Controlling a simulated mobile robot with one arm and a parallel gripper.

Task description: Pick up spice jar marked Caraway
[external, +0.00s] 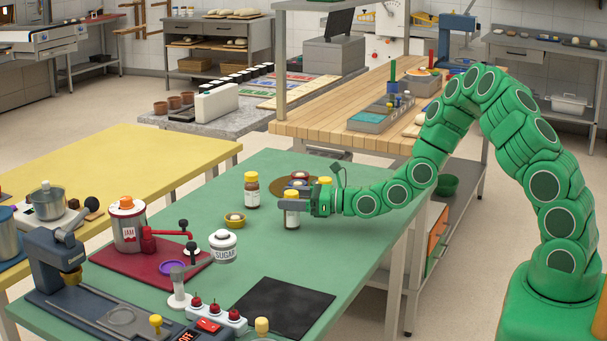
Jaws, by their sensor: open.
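One brown jar with a pale label (251,192) stands left of my gripper. A second jar with a white label (292,212) stands right at my gripper's tip, overlapping it in the picture. A yellow lid (325,181) shows just behind my gripper. The labels are too small to read, so I cannot tell which jar is Caraway. My gripper (303,205) is open and low over the table, reaching in from the right. I cannot tell whether the second jar is between its fingers or beside them.
A round brown tray (290,186) with small items lies behind my gripper. The green table's right middle is clear.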

